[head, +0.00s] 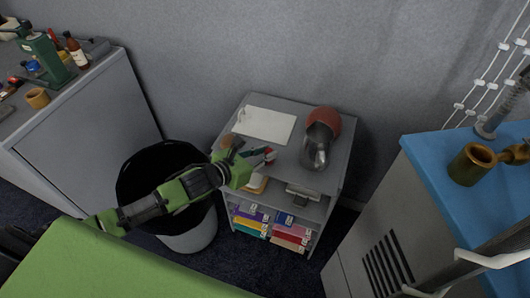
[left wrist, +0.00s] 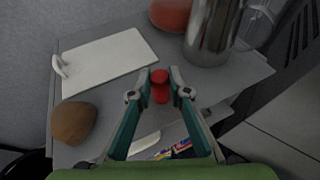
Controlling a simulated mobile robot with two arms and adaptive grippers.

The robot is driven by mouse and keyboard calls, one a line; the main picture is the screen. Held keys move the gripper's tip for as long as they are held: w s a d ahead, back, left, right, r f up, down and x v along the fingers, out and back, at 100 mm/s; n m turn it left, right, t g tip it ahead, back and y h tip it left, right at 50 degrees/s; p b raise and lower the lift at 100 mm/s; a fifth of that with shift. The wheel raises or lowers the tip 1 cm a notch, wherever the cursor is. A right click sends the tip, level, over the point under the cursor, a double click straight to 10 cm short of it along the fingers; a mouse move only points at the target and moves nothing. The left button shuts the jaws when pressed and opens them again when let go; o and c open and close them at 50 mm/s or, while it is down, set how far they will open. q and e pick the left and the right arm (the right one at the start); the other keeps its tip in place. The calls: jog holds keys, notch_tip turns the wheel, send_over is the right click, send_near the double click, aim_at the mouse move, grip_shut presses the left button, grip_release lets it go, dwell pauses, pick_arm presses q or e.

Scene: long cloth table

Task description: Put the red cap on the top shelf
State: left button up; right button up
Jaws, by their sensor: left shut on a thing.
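The red cap (left wrist: 160,86) sits between the fingertips of my left gripper (left wrist: 160,92), which is shut on it. In the head view, my left gripper (head: 265,155) reaches in from the left over the front part of the grey shelf unit's top shelf (head: 283,150); a bit of red cap (head: 268,150) shows at its fingertips. In the left wrist view the cap appears over the front part of the top shelf (left wrist: 125,105). I cannot tell whether it touches the surface. My right gripper is not in view.
On the top shelf are a white board (head: 264,125), a metal pitcher (head: 317,148), a red round object (head: 325,119) and a brown rounded object (left wrist: 73,122). Lower shelves hold colourful boxes (head: 290,232). A black-lined bin (head: 150,165) stands left, a blue-topped cabinet (head: 440,165) right.

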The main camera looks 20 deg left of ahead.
pick_arm(q)
jog(key=shift+f, duration=0.15)
jog(key=o, duration=0.8)
jog(key=shift+r, duration=0.2)
jog(key=v, duration=1.2)
jog(key=shift+f, duration=0.1)
